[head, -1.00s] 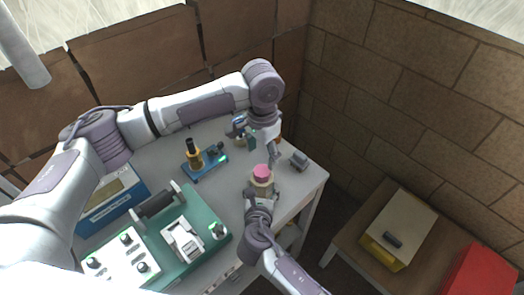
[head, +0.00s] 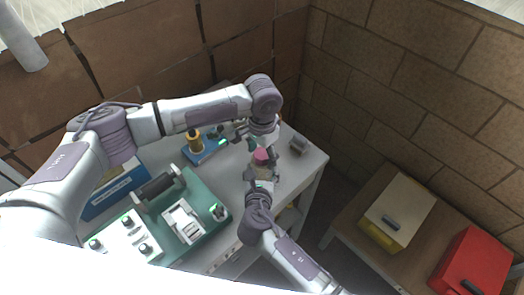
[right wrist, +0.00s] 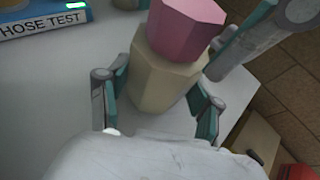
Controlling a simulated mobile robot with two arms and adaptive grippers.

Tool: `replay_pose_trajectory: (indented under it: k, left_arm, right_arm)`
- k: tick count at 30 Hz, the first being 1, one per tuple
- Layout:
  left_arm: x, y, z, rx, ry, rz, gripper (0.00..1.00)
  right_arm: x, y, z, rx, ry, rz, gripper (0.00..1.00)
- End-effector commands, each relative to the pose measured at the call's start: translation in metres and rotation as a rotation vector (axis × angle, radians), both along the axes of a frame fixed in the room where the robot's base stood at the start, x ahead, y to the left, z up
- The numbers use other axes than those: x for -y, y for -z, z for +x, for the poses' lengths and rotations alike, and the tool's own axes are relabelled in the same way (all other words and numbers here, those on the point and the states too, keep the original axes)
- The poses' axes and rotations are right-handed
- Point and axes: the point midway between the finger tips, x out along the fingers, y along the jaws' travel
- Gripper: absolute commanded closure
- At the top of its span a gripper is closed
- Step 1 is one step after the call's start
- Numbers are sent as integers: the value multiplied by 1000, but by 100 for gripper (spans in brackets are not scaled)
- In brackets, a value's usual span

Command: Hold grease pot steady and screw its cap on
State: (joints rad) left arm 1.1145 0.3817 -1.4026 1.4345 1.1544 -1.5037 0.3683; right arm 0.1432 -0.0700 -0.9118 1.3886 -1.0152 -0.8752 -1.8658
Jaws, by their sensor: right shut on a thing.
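The beige, many-sided grease pot (right wrist: 165,75) stands upright in the right wrist view, and it shows small in the head view (head: 262,171). Its pink cap (right wrist: 187,25) sits at the pot's top, also seen in the head view (head: 260,156); how far it is threaded cannot be told. My right gripper (head: 259,180) is shut on the pot, with its two fingers (right wrist: 158,106) on either side of it. My left gripper (head: 268,147) hangs beside the cap from above. Part of it shows to the right of the cap in the right wrist view; its jaw opening is unclear.
A blue stand with a yellow-and-black part (head: 197,148) and a green test panel (head: 205,192) are on the white table to the left. A small grey object (head: 299,146) lies near the table's right corner. A brown side table (head: 432,245) holds a yellow box (head: 398,212) and a red box (head: 474,262).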

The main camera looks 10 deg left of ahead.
Motion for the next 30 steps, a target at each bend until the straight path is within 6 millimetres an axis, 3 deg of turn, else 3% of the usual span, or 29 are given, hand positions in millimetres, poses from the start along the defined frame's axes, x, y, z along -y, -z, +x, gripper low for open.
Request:
replay_pose_trajectory:
  k: [2,10,15,16,20,21,30]
  left_arm:
    - [0,0,0,0,0,0,46]
    - [0,0,0,0,0,0,91]
    - [0,0,0,0,0,0,93]
    - [0,0,0,0,0,0,48]
    - [0,0,0,0,0,0,26]
    - [0,0,0,0,0,0,22]
    - [0,-1,0,0,0,0,22]
  right_arm:
    - [0,0,0,0,0,0,100]
    - [0,0,0,0,0,0,100]
    - [0,0,0,0,0,0,100]
    - [0,0,0,0,0,0,100]
    - [0,0,0,0,0,0,100]
    - [0,0,0,0,0,0,100]
    - [0,0,0,0,0,0,100]
